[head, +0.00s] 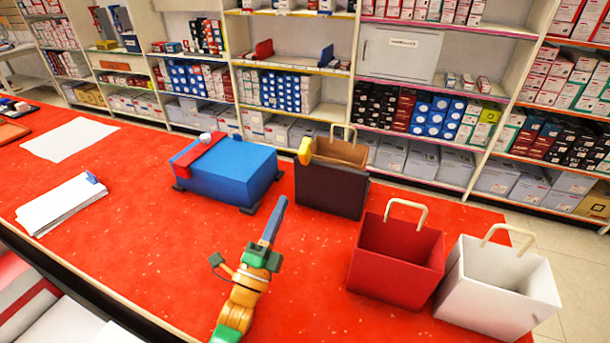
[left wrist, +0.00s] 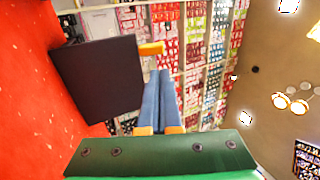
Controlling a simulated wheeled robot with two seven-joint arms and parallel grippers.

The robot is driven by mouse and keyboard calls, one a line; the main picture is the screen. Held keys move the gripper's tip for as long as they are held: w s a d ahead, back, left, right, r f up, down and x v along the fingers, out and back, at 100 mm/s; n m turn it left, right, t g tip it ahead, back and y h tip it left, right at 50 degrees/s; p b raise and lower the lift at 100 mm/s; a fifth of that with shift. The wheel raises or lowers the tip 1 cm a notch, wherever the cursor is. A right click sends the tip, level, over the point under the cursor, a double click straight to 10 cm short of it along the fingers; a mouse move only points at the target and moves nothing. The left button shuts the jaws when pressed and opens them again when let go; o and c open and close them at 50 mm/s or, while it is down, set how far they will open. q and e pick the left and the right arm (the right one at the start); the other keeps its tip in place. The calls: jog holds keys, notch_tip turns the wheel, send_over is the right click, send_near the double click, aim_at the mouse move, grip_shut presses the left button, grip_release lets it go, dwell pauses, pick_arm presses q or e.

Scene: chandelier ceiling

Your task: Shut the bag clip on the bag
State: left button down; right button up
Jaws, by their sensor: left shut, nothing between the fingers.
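A dark bag (head: 331,189) with a brown inside and a beige handle stands upright on the red counter. A yellow bag clip (head: 304,151) sits at the top left corner of its rim; I cannot tell how far its jaws are closed. In the left wrist view, the bag (left wrist: 98,82) fills the left side, with the clip (left wrist: 151,48) at its upper right corner. My left gripper (head: 281,202) is shut and empty, in front of the bag and below the clip in the head view. Its blue fingers (left wrist: 161,76) lie together, apparently just short of the clip. My right gripper is out of view.
A blue box-like device (head: 235,172) with a red band stands left of the bag. A red bag (head: 393,262) and a white bag (head: 497,290) stand to the right. Papers (head: 62,203) lie at the left. Counter (head: 150,240) left of my arm is clear.

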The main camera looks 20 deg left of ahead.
aim_at(303, 158)
pick_arm(q)
jog(key=x, duration=0.6)
jog(key=f+b+x, duration=0.1)
jog(key=x, duration=0.3)
jog(key=shift+w, duration=0.25)
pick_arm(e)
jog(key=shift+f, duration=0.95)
pick_arm(q)
jog(key=shift+r, duration=0.1)
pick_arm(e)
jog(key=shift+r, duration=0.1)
